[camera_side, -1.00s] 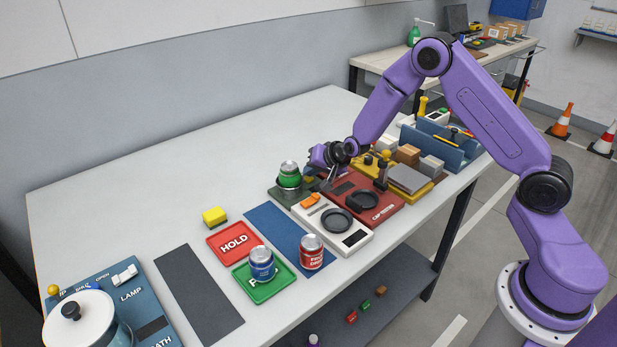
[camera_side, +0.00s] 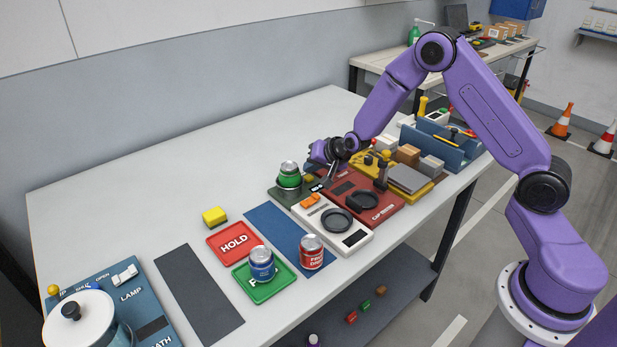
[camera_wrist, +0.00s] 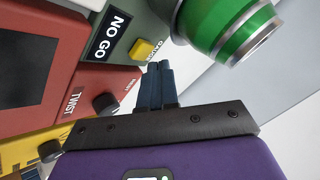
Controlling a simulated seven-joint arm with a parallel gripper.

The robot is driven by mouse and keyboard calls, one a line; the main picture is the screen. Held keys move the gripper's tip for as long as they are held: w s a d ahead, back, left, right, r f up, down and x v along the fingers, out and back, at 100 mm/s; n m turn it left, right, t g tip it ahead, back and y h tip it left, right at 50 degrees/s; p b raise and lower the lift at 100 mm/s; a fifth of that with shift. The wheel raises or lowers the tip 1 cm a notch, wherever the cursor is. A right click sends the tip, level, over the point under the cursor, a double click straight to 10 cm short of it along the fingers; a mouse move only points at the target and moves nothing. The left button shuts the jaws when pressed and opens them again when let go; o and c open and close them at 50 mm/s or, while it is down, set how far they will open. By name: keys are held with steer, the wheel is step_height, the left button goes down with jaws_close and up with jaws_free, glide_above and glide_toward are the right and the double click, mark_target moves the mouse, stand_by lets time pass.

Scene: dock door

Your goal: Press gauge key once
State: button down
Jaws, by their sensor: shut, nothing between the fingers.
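The gauge is a dark green unit (camera_side: 280,196) near the middle of the bench, with a green can (camera_side: 289,175) standing on it. In the wrist view its display (camera_wrist: 112,34) reads NO GO, and its yellow key (camera_wrist: 143,50) sits beside the display. The key also shows small in the side view (camera_side: 309,178). My gripper (camera_wrist: 160,68) is shut and empty, with its dark fingertips just beside the key in the picture. I cannot tell whether they touch it. In the side view my gripper (camera_side: 327,170) is low, just behind the key.
A red unit (camera_side: 372,206) marked for caps, with a TWIST knob (camera_wrist: 105,103), stands close to the gripper. A white scale (camera_side: 352,240) lies in front. Yellow and blue stations crowd the right. Red and blue cans stand left of the scale. The back left bench is clear.

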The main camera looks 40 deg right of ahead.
mark_target(312, 178)
steer(key=shift+r, duration=0.1)
steer(key=shift+r, duration=2.5)
steer(key=s+a+r+n+g+y, duration=0.1)
steer(key=s+a+r+n+g, duration=0.15)
steer(key=s+a+n, duration=0.4)
steer(key=s+a+r+n+g+y, duration=0.1)
steer(key=s+a+r, duration=0.2)
steer(key=s, duration=0.6)
steer(key=s+a+r+n+g+y, duration=0.1)
steer(key=s+a+r+n+g, duration=0.2)
steer(key=s, duration=0.5)
steer(key=s+d+n+g+h, duration=0.1)
steer(key=s+d+n, duration=0.2)
steer(key=s, duration=0.7)
steer(key=s+d+n+g+h, duration=0.1)
steer(key=s+d+n+h, duration=0.1)
steer(key=s+d+n, duration=0.2)
steer(key=s+n, duration=0.3)
steer(key=s, duration=0.3)
steer(key=shift+s+r+h, duration=0.25)
steer(key=shift+r+h, duration=0.05)
